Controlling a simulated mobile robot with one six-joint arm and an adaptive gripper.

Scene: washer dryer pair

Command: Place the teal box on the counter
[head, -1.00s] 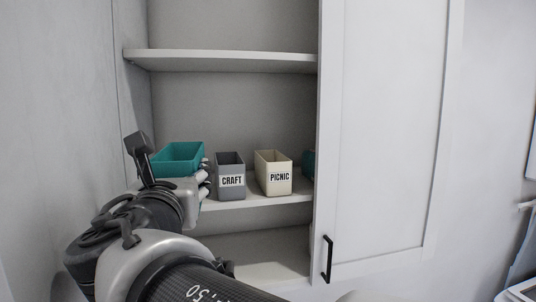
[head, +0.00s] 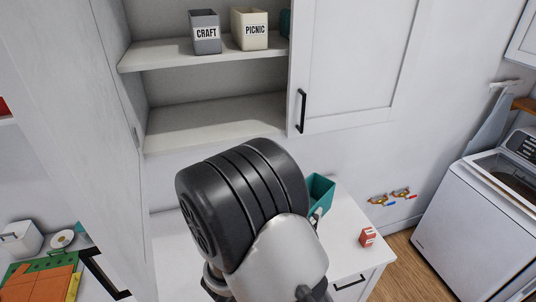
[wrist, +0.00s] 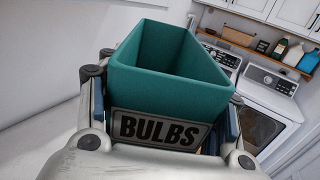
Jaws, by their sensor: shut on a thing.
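The teal box (head: 320,192), open-topped, shows past my arm in the head view, over or at the white counter (head: 345,222). I cannot tell whether its base touches the counter. In the wrist view the teal box (wrist: 165,75) fills the middle, with a "BULBS" label on its near face. My gripper (wrist: 162,112) is shut on it, with a finger at each side.
A small red box (head: 367,237) stands on the counter to the right of the teal box. The grey "CRAFT" bin (head: 205,32) and cream "PICNIC" bin (head: 249,29) stand on the cabinet shelf above. A washer (head: 480,220) is at the right.

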